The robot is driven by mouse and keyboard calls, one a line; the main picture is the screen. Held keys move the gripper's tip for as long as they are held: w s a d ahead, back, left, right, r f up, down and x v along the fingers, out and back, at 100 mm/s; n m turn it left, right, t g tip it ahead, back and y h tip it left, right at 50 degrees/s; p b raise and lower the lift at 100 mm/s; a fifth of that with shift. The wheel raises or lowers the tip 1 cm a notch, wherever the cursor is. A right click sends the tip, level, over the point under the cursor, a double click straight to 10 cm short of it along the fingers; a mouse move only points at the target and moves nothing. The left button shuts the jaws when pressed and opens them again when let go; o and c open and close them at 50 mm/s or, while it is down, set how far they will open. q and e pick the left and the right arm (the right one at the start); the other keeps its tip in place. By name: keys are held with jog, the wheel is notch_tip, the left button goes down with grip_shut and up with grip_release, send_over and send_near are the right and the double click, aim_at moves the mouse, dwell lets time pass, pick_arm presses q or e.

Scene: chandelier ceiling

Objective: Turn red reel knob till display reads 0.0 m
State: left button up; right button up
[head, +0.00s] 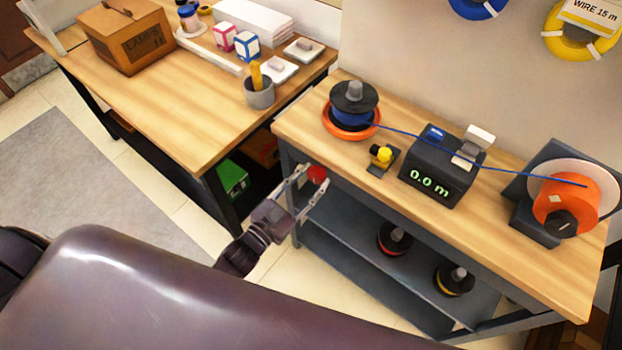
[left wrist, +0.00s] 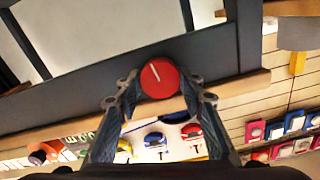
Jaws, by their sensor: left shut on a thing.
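The red reel knob (head: 318,174), round with a white line on its face, sits at the front left corner of the right-hand bench. It also shows in the left wrist view (left wrist: 160,79), its white line tilted a little left of upright. My left gripper (head: 312,182) is shut on the knob, one finger on each side. The dark meter box (head: 437,165) has a green display (head: 429,186) reading 0.0 m. A blue wire (head: 465,157) runs from the blue spool (head: 351,119) past the meter to the orange reel (head: 567,203). My right gripper is out of view.
A small yellow-topped device (head: 382,158) stands on the bench between spool and meter. Two more spools (head: 394,239) stand on the grey lower shelf (head: 345,238). The left bench (head: 160,105) holds a cardboard box (head: 127,35) and a grey cup (head: 259,94).

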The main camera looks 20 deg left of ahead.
pick_arm(q)
jog(key=shift+m, duration=1.2)
jog(key=o, duration=1.1)
jog(key=v, duration=1.2)
